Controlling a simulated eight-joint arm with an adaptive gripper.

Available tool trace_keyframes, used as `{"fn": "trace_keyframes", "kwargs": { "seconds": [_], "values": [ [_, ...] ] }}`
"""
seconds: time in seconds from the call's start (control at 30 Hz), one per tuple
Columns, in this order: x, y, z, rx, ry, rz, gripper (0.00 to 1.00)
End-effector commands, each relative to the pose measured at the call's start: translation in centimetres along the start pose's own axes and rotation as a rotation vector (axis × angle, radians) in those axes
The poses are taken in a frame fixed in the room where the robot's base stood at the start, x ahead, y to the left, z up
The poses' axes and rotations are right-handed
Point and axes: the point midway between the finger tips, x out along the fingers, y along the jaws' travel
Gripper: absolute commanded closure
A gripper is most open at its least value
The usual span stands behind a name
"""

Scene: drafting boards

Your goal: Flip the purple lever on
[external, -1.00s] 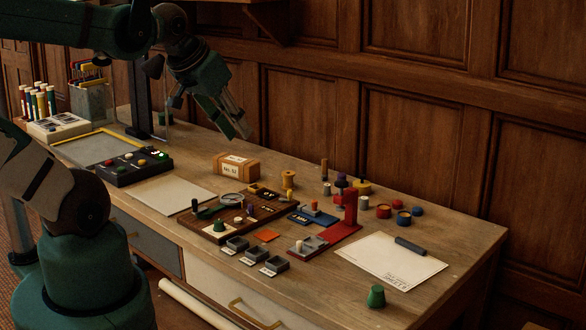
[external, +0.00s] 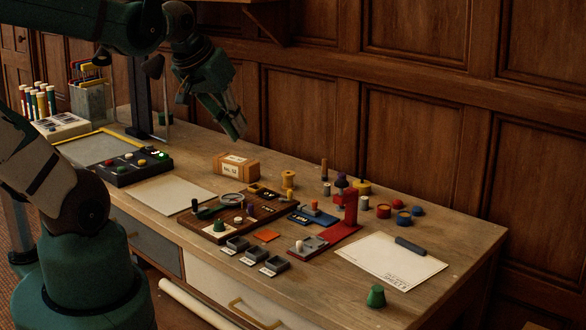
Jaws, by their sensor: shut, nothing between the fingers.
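A brown board (external: 203,232) lies on the desk with several small fittings on it. A small purple piece (external: 250,208) stands near its right part; it may be the purple lever, but it is too small to tell its position. Another purple piece (external: 341,182) stands farther back on a dark and red item. My gripper (external: 238,134) is shut and empty. It points down in the air, well above the back of the desk and apart from the board.
A wooden box (external: 236,165) and yellow spool (external: 288,179) stand behind the board. A tall red stand (external: 351,207) is to its right. Small grey trays (external: 238,243) lie in front. A black button panel (external: 130,172) is at left. Paper (external: 390,262) covers the right side.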

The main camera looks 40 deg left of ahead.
Motion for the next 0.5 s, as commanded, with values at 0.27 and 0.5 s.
{"fn": "trace_keyframes", "kwargs": {
  "seconds": [0.27,0.5],
  "values": [
    [1.6,-1.6,-1.2,-0.206,-0.054,-0.019,1.00],
    [3.1,-3.1,-1.9,-0.386,-0.098,-0.038,1.00]
  ]
}}
